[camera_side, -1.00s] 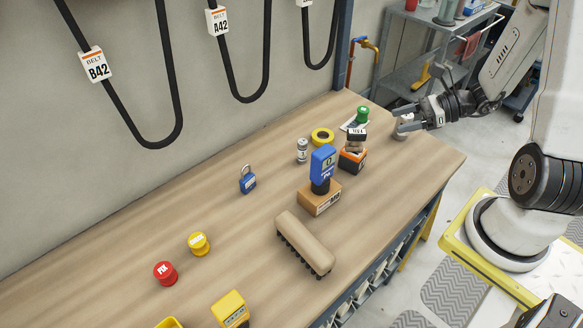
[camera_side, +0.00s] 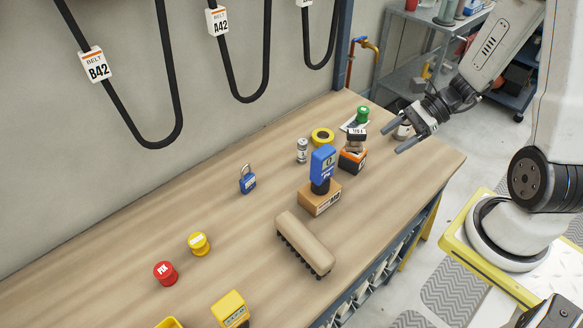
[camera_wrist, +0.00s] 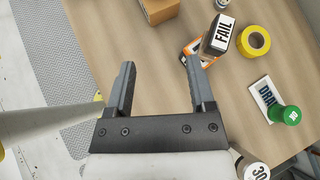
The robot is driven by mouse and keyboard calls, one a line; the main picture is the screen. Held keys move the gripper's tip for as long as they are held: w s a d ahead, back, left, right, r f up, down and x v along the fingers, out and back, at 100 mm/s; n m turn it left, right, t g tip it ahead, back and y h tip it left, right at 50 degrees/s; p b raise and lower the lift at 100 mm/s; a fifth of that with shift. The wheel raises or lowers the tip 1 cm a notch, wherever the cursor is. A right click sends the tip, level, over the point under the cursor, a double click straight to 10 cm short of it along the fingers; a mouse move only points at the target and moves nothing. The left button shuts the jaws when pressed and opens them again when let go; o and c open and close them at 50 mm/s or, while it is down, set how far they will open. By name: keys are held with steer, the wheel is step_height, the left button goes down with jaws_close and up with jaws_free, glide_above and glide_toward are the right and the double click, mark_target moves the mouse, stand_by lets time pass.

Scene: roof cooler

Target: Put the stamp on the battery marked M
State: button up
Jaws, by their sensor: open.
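My gripper (camera_side: 391,140) is open and empty above the right end of the bench; its spread fingers also show in the wrist view (camera_wrist: 158,65). A blue upright piece with a black lower part (camera_side: 322,163), stamp-like, stands on a cardboard box (camera_side: 320,198), left of my gripper. Nearer my gripper, a dark block with a white label (camera_side: 355,135) sits over an orange and black box (camera_side: 352,160). In the wrist view the block's label reads FAIL (camera_wrist: 223,33), just beyond the right finger. I cannot make out an M on any battery.
A yellow tape roll (camera_side: 322,136), a small grey cylinder (camera_side: 302,150) and a green knob by a DRAIN card (camera_wrist: 267,95) stand nearby. A blue padlock (camera_side: 247,181), tan brush (camera_side: 305,243), yellow and red knobs (camera_side: 165,272) and yellow block (camera_side: 230,308) lie leftward.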

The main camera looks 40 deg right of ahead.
steer(key=a+r+n+g+h, duration=0.1)
steer(key=a+n+h, duration=0.3)
steer(key=n, duration=0.7)
steer(key=w+a+r+n+g+h, duration=0.1)
steer(key=a+n+h, duration=0.3)
steer(key=n, duration=0.6)
steer(key=shift+r+n+h, duration=0.2)
steer(key=shift+n+h, duration=0.2)
steer(key=shift+h, duration=0.5)
